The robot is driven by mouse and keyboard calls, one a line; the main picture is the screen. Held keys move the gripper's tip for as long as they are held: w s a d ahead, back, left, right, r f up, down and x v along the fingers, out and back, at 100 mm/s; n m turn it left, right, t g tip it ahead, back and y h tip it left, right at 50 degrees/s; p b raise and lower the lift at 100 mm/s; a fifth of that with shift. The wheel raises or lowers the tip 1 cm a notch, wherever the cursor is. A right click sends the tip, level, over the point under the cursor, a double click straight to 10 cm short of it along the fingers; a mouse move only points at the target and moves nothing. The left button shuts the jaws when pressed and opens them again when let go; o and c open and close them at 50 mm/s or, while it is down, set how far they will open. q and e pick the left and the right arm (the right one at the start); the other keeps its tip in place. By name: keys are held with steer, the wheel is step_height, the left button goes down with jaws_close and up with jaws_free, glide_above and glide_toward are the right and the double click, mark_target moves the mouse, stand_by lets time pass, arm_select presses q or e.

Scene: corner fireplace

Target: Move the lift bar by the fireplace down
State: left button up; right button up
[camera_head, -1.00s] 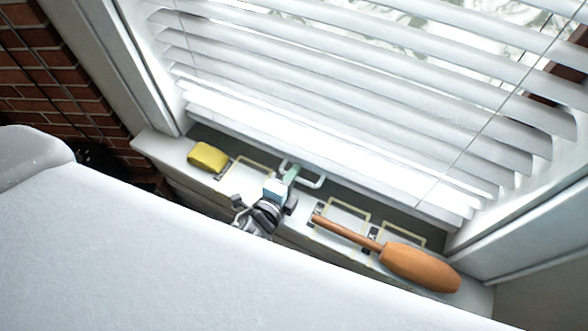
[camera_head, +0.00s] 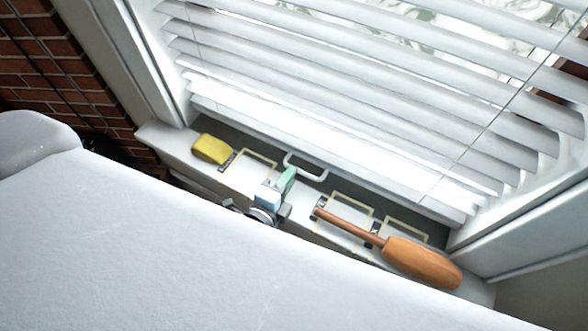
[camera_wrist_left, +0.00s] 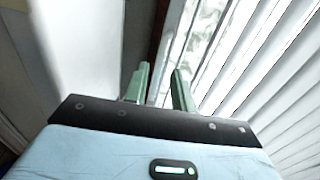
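The white lift bar (camera_head: 306,168) is a small loop handle at the bottom edge of the lowered blind (camera_head: 345,125), just above the window sill. My left gripper (camera_head: 287,180), with pale green fingers, is just below and left of the bar in the head view, apart from it as far as I can see. In the left wrist view its two fingers (camera_wrist_left: 160,85) stand apart with nothing between them. The bar cannot be made out in the wrist view. My right gripper is not in view.
Several framed outlines (camera_head: 352,203) are on the sill. A brick wall (camera_head: 40,60) stands at the left.

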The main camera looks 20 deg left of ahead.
arm_select(q)
steer(key=shift+v, duration=1.8)
